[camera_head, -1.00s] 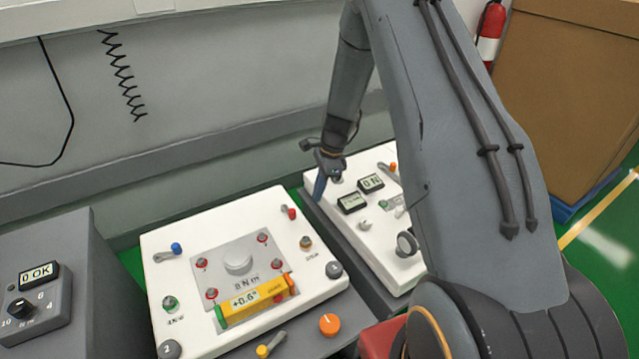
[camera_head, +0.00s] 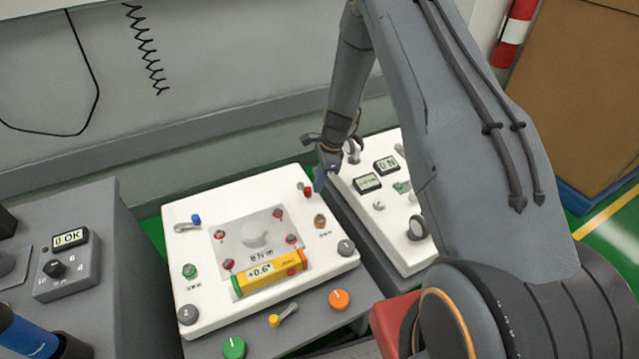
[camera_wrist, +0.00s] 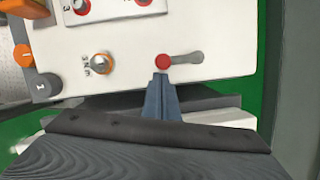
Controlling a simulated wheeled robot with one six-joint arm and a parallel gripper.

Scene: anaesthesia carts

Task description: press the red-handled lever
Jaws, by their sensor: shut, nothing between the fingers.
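The red-handled lever (camera_wrist: 163,62) lies near the edge of the white panel (camera_wrist: 215,25) in the wrist view, its grey arm running right from the red knob. In the head view the lever (camera_head: 307,190) shows at the panel's upper right corner. My gripper (camera_wrist: 161,80) is shut and empty, its blue-grey fingertips just below the red knob in the wrist view. I cannot tell whether they touch it. In the head view my gripper (camera_head: 320,183) hangs just right of the lever.
The same panel carries a blue-handled lever (camera_head: 196,220), a yellow level gauge (camera_head: 268,272) and several knobs. A second white panel (camera_head: 390,225) with displays stands to the right. A grey cart (camera_head: 90,225) stands at left. A yellow-handled lever (camera_head: 275,320) sits in front.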

